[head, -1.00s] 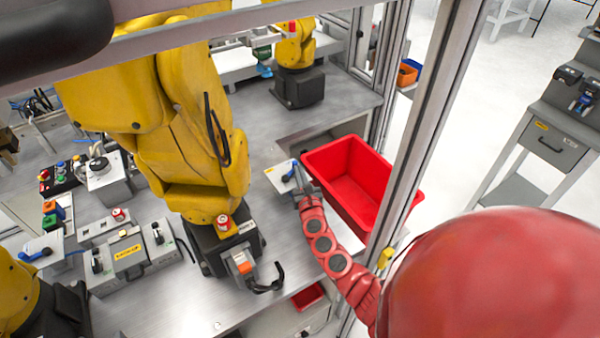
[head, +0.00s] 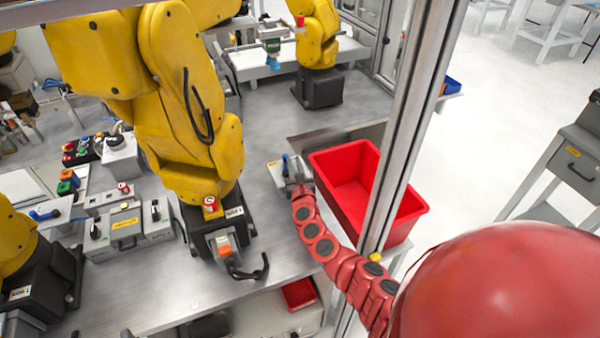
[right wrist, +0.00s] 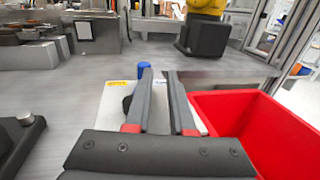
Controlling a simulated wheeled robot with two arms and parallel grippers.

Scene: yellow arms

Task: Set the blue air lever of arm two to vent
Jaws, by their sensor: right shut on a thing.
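The blue air lever (head: 285,161) stands on a small grey plate (head: 276,178) on the bench, left of the red bin. In the right wrist view its blue end (right wrist: 144,67) shows just past the tip of the left finger. My right gripper (head: 296,186) reaches the lever from the front. In the right wrist view its two fingers (right wrist: 160,80) are shut on the lever, with a narrow gap between them; the gripped part is mostly hidden. My left gripper is not in view.
A large yellow arm (head: 180,110) stands to the left. Another blue lever (head: 45,214) lies at the far left. Bench between the yellow arm and the plate is clear.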

